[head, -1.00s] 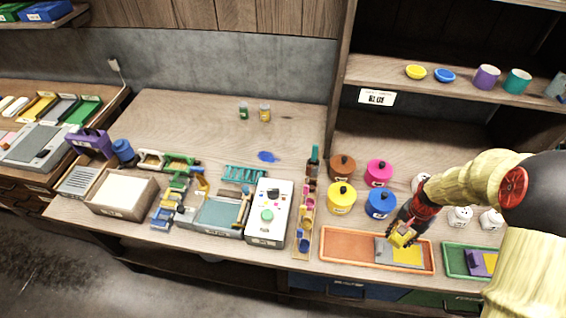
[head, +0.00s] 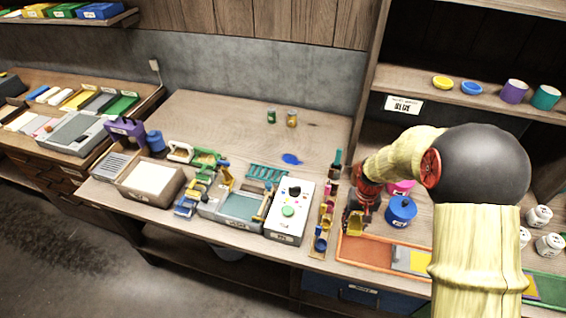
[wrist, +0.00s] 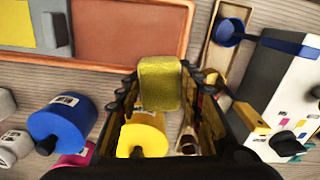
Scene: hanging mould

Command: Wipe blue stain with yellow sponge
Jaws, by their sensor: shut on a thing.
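The yellow sponge (head: 355,224) is held in my gripper (head: 357,213), above the area between the orange tray and the narrow rack. In the wrist view the sponge (wrist: 162,82) sits between the two fingers, which are shut on it. The blue stain (head: 292,159) is a flat irregular patch on the bare wooden table top, further back and to the left of my gripper. The sponge is well apart from the stain. The stain does not show in the wrist view.
A yellow pot (wrist: 143,132) lies below my gripper and a blue pot (head: 401,210) stands beside it. The narrow rack (head: 327,222) and white control box (head: 291,211) stand to the left. Two small jars (head: 281,117) stand behind the stain. The table around the stain is clear.

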